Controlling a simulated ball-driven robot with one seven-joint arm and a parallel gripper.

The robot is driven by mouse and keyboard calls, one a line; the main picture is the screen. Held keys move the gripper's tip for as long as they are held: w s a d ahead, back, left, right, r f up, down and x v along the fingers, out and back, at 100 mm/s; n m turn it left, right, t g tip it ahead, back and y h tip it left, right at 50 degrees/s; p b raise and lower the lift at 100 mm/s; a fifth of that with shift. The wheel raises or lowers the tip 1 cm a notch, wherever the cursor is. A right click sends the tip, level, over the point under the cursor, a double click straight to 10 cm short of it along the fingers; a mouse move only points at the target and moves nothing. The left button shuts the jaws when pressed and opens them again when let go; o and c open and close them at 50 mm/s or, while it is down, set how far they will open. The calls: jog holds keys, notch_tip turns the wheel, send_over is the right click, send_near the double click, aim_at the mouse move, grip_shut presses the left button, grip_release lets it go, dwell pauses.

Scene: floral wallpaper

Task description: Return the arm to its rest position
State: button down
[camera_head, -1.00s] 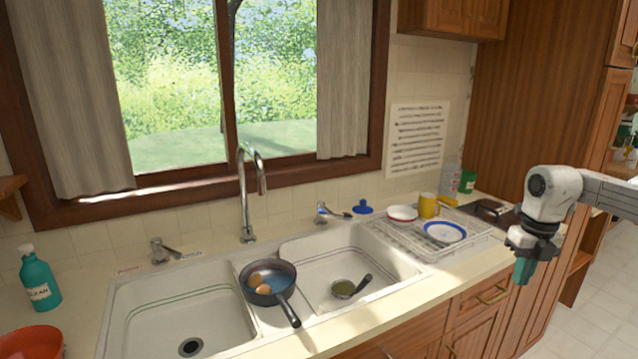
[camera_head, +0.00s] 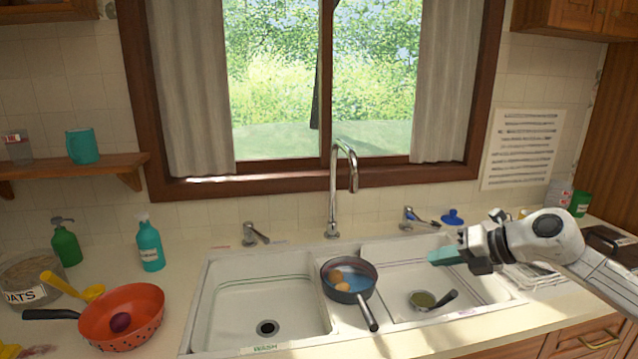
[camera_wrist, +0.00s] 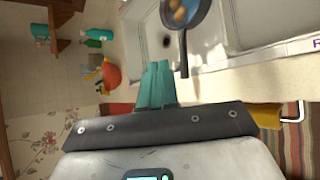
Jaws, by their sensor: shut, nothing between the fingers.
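My gripper (camera_head: 442,256) is at the right in the head view, over the right part of the sink. Its teal fingers point left and are closed together with nothing between them. In the wrist view the shut fingers (camera_wrist: 156,84) stand in front of the counter edge, apart from everything. My white arm comes in from the right edge of the head view and hides part of the dish rack (camera_head: 541,274).
The double sink (camera_head: 232,297) holds a pan (camera_head: 349,293) with eggs on its divider and a ladle (camera_head: 433,300) in the right basin. The tall faucet (camera_head: 334,190) rises behind the sink.

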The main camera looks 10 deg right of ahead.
jog(key=w+a+r+m+t+y, duration=0.1)
jog(key=w+a+r+m+t, duration=0.3)
jog(key=a+r+m+t, duration=0.9)
jog(key=s+d+f+m+g+h, duration=0.1)
jog(key=s+f+m+g+h, duration=0.4)
jog(key=f, duration=0.5)
jog(key=s+d+f+m+g+h, duration=0.2)
jog(key=s+f+m+h, duration=0.1)
jog(key=s+f+m, duration=0.45)
jog(key=s+d+f+m+g+h, duration=0.1)
jog(key=s+f+m+g+h, duration=0.4)
jog(key=f, duration=0.7)
jog(key=s+a+f+g+y, duration=0.1)
jog(key=s+f+g, duration=0.2)
jog(key=s, duration=0.6)
jog(key=s+f+m+g+y, duration=0.1)
jog(key=s+f+g+y, duration=0.1)
jog(key=s+f, duration=0.4)
jog(key=s+a+f+m+g+y, duration=0.1)
jog(key=s+f+g, duration=0.3)
jog(key=s, duration=1)
jog(key=shift+a+f+y, duration=0.15)
jog(key=shift+a+y, duration=0.2)
jog(key=shift+y, duration=0.05)
